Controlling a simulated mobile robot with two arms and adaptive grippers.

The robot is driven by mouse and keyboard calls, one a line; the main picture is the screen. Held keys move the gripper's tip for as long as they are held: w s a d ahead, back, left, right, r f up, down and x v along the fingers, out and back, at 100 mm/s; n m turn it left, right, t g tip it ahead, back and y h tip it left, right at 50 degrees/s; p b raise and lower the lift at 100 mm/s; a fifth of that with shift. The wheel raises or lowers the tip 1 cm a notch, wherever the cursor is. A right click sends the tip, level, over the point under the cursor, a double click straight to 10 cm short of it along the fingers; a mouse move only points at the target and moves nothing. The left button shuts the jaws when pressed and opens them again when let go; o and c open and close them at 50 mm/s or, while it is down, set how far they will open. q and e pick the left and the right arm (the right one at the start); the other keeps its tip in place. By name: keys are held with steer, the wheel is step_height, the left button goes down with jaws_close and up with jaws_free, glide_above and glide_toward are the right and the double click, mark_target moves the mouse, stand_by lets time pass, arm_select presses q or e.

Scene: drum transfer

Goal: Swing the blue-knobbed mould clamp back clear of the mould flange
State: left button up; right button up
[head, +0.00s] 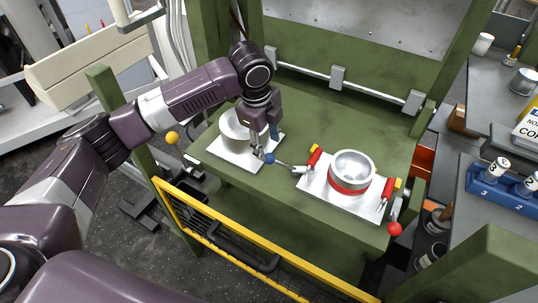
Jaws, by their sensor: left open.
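The blue knob (269,158) sits at the left end of a thin metal clamp lever (284,164). The lever runs right toward the left edge of a white plate (318,192). On that plate stands a round silver mould (352,168) with a red band around its lower part. My left gripper (264,148) is open, pointing down, with its fingertips close to the blue knob. I cannot tell whether they touch it. How the lever's right end meets the flange is too small to tell. My right gripper is not in view.
A second silver drum (234,130) stands on another white plate, partly behind my left gripper. Red clamp handles (315,156) stand near the mould. A red knob (394,228) and a yellow knob (172,137) show at the sides. A yellow-railed guard (210,238) crosses the front.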

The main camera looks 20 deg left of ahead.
mark_target(269, 155)
arm_select(q)
steer(key=f, duration=0.2)
steer(key=w+f, duration=0.1)
steer(key=f, duration=0.1)
steer(key=f+p, duration=0.1)
steer(key=f, duration=0.2)
steer(key=shift+w+f, duration=0.1)
steer(key=shift+w, duration=0.25)
steer(key=shift+c, duration=0.4)
jaws_close()
